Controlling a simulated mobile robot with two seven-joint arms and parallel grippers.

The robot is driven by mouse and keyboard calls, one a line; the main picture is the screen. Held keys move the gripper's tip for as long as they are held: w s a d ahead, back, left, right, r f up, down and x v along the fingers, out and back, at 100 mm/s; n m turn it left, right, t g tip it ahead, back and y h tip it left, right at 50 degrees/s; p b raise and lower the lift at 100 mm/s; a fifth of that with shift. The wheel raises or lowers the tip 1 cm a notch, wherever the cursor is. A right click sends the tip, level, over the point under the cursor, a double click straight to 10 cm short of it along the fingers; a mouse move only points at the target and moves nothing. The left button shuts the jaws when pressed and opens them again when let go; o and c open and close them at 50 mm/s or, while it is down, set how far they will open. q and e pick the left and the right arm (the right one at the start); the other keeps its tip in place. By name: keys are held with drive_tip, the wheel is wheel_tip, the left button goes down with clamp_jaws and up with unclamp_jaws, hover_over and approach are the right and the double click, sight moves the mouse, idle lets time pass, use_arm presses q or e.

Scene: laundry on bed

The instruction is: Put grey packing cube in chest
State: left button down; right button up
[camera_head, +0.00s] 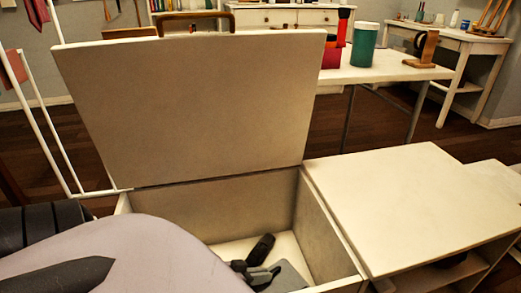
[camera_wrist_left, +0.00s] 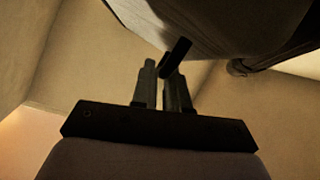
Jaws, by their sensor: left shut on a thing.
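The chest (camera_head: 330,235) stands open in the head view, its pale lid (camera_head: 190,105) raised at the back. My left gripper (camera_head: 262,274) is low inside the chest, largely hidden by my own arm. It is shut on the grey packing cube, of which a small grey part (camera_head: 290,278) shows beside the fingers near the chest's floor. In the left wrist view the fingers (camera_wrist_left: 164,72) are close together at a dark bar, with a large grey surface (camera_wrist_left: 215,22) just beyond them. Whether the cube rests on the floor I cannot tell. My right gripper is not in view.
A dark cylindrical piece (camera_head: 262,247) lies by the gripper. A pale low cabinet (camera_head: 420,200) adjoins the chest's right side. A white rack (camera_head: 50,135) stands at left. The chest's right floor looks clear.

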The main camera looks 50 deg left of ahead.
use_arm(q)
drive_tip(key=shift+f, duration=0.25)
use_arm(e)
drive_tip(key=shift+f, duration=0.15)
use_arm(q)
drive_tip(key=c, duration=1.1)
unclamp_jaws()
drive_tip(key=shift+o, duration=0.2)
drive_tip(key=shift+s+r, duration=0.1)
drive_tip(key=shift+s, duration=0.1)
drive_tip(key=p+v, duration=0.3)
drive_tip(key=v, duration=0.2)
drive_tip(key=shift+s+r, duration=0.1)
drive_tip(key=shift+r, duration=0.1)
drive_tip(key=shift+s+a+r, duration=0.2)
drive_tip(key=shift+s+a, duration=0.05)
drive_tip(key=shift+s, duration=0.3)
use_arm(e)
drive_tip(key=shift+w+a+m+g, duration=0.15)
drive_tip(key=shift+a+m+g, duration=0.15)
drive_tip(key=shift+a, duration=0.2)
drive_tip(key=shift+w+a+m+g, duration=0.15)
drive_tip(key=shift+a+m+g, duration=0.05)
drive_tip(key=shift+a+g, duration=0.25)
